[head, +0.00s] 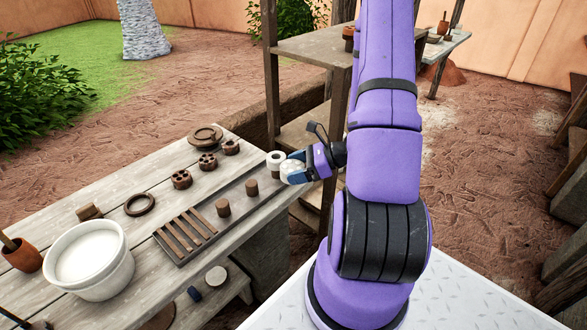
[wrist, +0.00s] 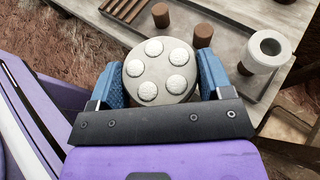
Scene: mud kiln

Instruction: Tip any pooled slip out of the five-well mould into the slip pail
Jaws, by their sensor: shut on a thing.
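My gripper (head: 291,168) is shut on a round, pale grey five-well mould (head: 293,174), above the right end of the table. In the wrist view the mould (wrist: 160,95) sits between the two blue fingers (wrist: 160,85), its face towards the camera. Its five round wells each show white slip, about level with the face. The slip pail (head: 92,262) is a wide white tub at the table's front left, with white liquid inside. The pail is well to the left of my gripper and does not show in the wrist view.
Beneath my gripper is a long dark tray (head: 237,188) with a slatted rack (head: 184,233), brown cylinders (head: 251,188) and a white hollow cylinder (head: 275,158). Brown holed discs (head: 182,180) and a dark ring (head: 140,204) lie behind. A terracotta pot (head: 22,257) stands left of the pail.

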